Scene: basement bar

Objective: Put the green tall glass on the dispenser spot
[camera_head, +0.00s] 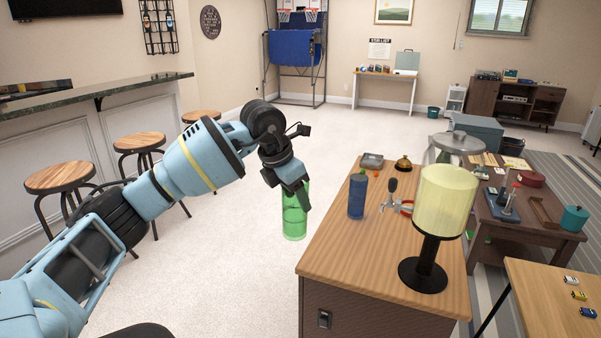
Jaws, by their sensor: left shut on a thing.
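The green tall glass (294,220) is a see-through green cylinder, upright, left of the wooden cabinet in the head view. My left gripper (297,200) is shut on its upper part and holds it over the carpet side of the cabinet's left edge. The dispenser (445,200) has a pale yellow clear tank on a black stem and a round black base (423,276). It stands on the right part of the cabinet top (345,250). I cannot make out a marked dispenser spot. My right gripper is not in view.
Stools (62,177) line the bar at left. A cluttered table (510,229) stands behind right.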

